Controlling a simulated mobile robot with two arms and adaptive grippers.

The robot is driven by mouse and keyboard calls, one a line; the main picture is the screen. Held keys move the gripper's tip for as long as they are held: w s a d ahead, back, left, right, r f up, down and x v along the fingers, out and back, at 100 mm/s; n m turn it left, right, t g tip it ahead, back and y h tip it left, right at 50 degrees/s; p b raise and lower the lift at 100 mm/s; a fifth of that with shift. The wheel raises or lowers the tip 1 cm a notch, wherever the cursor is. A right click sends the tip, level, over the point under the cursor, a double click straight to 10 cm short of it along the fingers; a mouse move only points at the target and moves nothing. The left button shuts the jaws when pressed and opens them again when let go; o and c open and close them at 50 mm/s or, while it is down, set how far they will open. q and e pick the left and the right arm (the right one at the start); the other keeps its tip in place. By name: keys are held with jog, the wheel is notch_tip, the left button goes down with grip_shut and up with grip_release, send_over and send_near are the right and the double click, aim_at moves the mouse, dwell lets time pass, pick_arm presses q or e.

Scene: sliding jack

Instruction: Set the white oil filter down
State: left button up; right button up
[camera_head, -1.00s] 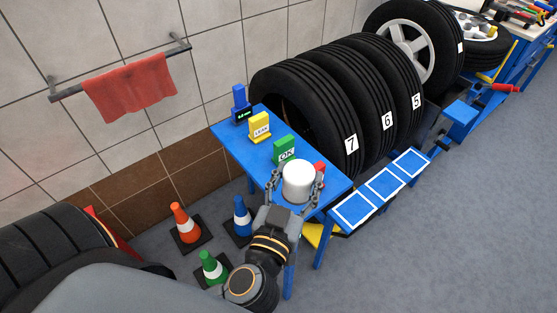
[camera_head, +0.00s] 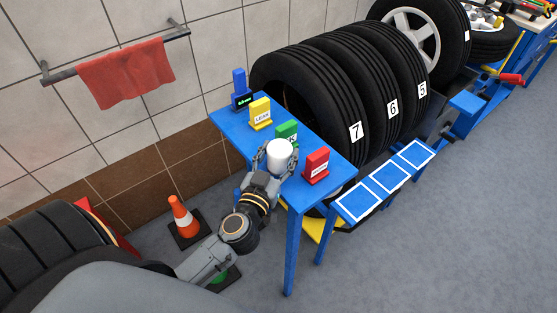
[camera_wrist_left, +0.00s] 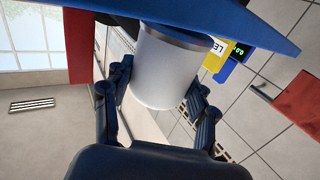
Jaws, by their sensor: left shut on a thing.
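The white oil filter (camera_head: 280,154) is a short white cylinder at the front edge of the blue table (camera_head: 325,184), beside the green OK sign (camera_head: 287,129). My left gripper (camera_head: 279,163) is shut on it, with a finger on either side. In the left wrist view the filter (camera_wrist_left: 165,72) sits between the fingers (camera_wrist_left: 158,105), its metal-rimmed end toward the blue table edge (camera_wrist_left: 215,22). I cannot tell whether it touches the tabletop. The filter hides part of the OK sign. My right gripper is not in view.
A yellow LEAK sign (camera_head: 260,113), a blue gauge (camera_head: 240,91) and a red sign (camera_head: 316,165) stand on the table. Tires (camera_head: 330,95) stand behind it. An orange cone (camera_head: 185,218) is on the floor. Some tabletop between the signs is bare.

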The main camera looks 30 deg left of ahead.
pick_arm(q)
jog(key=shift+f, duration=0.2)
jog(key=shift+f, duration=0.1)
jog(key=o, duration=1.4)
